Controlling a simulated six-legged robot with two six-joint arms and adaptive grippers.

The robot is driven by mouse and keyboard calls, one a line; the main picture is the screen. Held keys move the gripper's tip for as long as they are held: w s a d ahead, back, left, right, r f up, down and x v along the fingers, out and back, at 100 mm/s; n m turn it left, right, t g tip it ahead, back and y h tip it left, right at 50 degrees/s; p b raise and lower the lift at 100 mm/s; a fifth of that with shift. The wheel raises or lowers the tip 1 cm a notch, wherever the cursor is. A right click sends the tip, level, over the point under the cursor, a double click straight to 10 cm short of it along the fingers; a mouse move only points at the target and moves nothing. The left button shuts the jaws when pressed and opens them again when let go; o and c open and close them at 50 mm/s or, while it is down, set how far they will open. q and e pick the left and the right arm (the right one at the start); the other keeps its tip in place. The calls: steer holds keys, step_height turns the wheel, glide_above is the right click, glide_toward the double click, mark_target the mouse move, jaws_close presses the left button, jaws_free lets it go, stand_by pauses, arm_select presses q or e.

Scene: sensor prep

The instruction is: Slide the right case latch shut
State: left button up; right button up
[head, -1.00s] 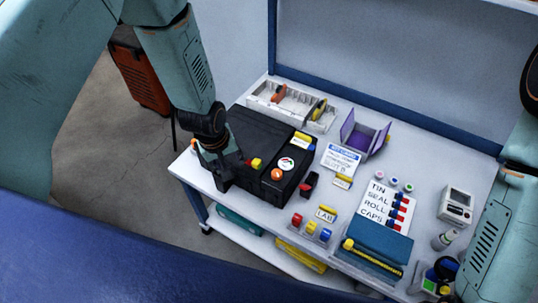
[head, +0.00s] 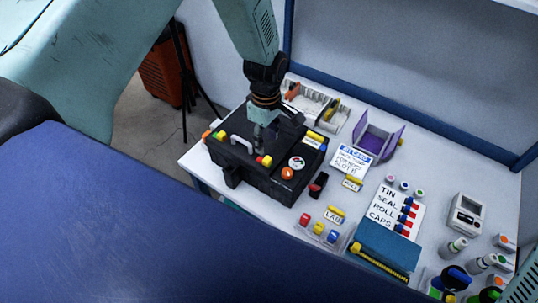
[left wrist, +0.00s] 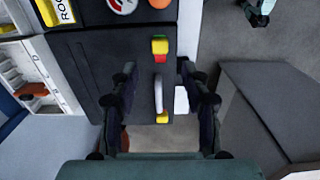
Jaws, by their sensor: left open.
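The black case (head: 245,170) lies closed on the white table, with a grey handle (head: 241,143) along its front edge. The right latch (head: 264,161), yellow and red, sits right of the handle; in the left wrist view it is near the top (left wrist: 160,47). The left latch (head: 220,135) is left of the handle and shows lower in the left wrist view (left wrist: 162,117). My left gripper (head: 262,140) is over the case near the handle. In the left wrist view its fingers (left wrist: 162,98) are open and empty, one to each side of the handle.
A round orange knob (head: 288,173) is on the case, right of the right latch. A black and red item (head: 318,185) stands right of the case. White bins (head: 310,103) and a purple holder (head: 377,143) are behind.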

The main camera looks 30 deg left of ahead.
mark_target(267, 159)
arm_select(q)
steer(key=shift+d+f, duration=0.1)
steer(key=shift+f, duration=0.15)
step_height(267, 159, down, 6)
steer(key=shift+f+b, duration=0.1)
steer(key=shift+b, duration=0.3)
steer(key=shift+d+f, duration=0.1)
steer(key=shift+f, duration=0.4)
